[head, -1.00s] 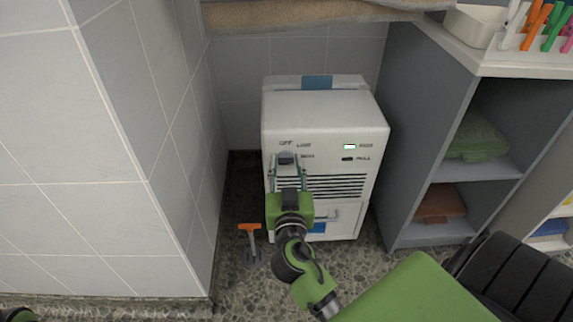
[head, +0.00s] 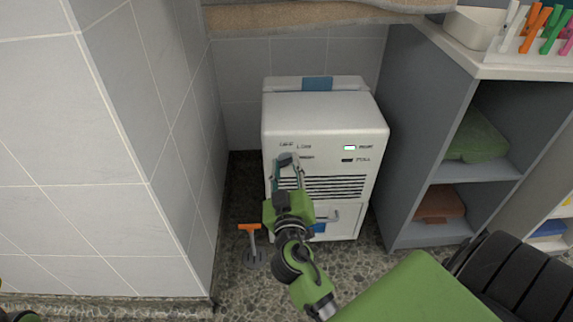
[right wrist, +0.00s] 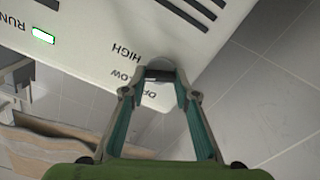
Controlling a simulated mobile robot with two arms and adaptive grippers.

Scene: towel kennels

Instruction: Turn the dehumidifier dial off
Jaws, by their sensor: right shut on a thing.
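The dehumidifier (head: 325,110) is a white box on the floor in the head view.
The RUN light (head: 349,147) is lit and the FULL window (head: 348,160) is dark. A tiled wall (head: 90,140) stands close on the left, a grey shelf unit (head: 425,120) on the right. An orange-headed tool (head: 250,227) is on the floor.

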